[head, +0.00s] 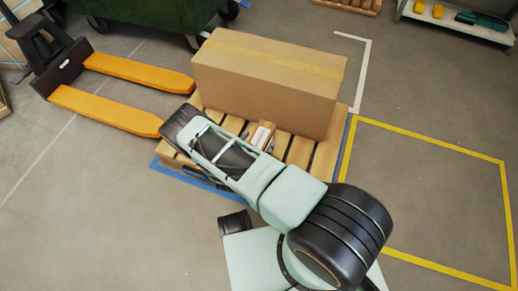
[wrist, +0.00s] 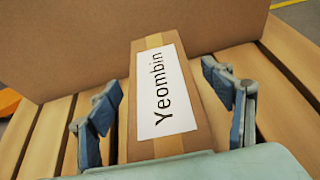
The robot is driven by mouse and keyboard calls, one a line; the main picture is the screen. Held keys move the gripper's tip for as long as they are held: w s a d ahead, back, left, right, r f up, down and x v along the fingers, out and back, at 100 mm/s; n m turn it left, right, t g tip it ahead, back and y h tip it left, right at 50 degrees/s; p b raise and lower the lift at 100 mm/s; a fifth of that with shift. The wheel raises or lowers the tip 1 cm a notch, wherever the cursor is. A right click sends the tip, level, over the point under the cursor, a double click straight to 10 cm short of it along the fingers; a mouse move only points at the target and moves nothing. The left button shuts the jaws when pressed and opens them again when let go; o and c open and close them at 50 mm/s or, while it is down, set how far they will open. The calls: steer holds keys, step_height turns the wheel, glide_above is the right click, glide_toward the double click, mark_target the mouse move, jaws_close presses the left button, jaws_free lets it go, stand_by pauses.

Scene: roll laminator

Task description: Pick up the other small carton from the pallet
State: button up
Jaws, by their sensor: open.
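A small carton (wrist: 191,95) with a white label reading "Yeombin" lies on the wooden pallet (wrist: 52,125) in the wrist view. My gripper (wrist: 171,108) is open, with one finger on each side of this carton and a visible gap to it on the right. Whether the left finger touches it is hard to tell. In the head view a small part of the carton (head: 262,134) shows beside my arm, on the pallet (head: 300,152). My fingers are hidden behind my arm there.
A large brown carton (head: 265,85) stands on the pallet's back part, just behind the small carton. An orange pallet jack (head: 110,118) is at the left. A yellow floor outline (head: 430,138) encloses free floor at the right. A shelf (head: 460,22) is at the back right.

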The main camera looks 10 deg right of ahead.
steer(key=shift+w+d, duration=0.15)
jaws_close()
stand_by(0.5)
